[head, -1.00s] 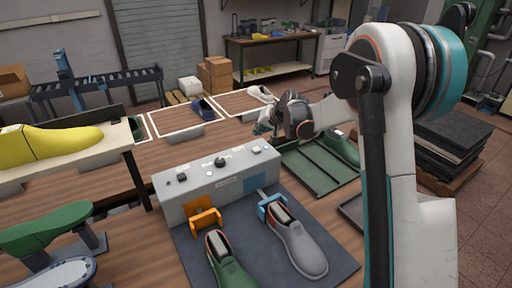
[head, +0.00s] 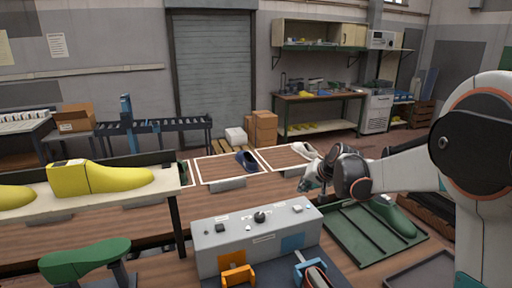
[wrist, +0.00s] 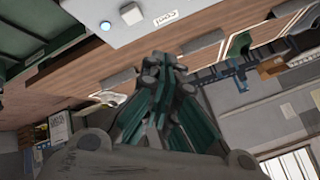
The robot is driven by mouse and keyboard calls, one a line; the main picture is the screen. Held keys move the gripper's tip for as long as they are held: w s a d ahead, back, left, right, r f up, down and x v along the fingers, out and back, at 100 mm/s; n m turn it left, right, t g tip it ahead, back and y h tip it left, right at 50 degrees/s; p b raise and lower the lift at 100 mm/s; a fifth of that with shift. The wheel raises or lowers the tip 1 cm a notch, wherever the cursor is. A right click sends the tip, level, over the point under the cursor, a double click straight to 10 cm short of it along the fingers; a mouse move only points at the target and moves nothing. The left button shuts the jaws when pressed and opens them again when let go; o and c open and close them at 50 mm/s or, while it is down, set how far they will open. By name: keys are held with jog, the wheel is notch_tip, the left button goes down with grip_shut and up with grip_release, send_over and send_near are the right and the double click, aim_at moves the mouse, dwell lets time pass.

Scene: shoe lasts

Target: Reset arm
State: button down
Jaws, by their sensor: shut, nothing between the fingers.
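My arm comes in from the right side of the head view. My gripper (head: 314,188) hangs in front of its wrist, beside the left edge of the green tray (head: 352,240) and above the workbench. It looks empty. In the wrist view the dark green fingers of my gripper (wrist: 165,62) are together, with nothing held between them. In the head view the fingertips are small, and the exact gap to the bench cannot be told.
A grey control box (head: 235,250) stands left of the gripper. A green last (head: 393,216) lies in the tray. Yellow lasts (head: 100,180) sit on a raised shelf at left. A blue shoe (head: 246,161) and a white shoe (head: 304,151) lie on outlined bench areas behind.

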jog(key=s+a+r+n+h+b, duration=0.1)
jog(key=s+r+n+h+b, duration=0.2)
jog(key=s, duration=2)
jog(key=s+f+g+b, duration=0.1)
jog(key=s+f, duration=0.5)
jog(key=s, duration=1.2)
jog(key=shift+s+d+n+b, duration=0.35)
jog(key=shift+d+b, duration=0.1)
jog(key=shift+b, duration=0.45)
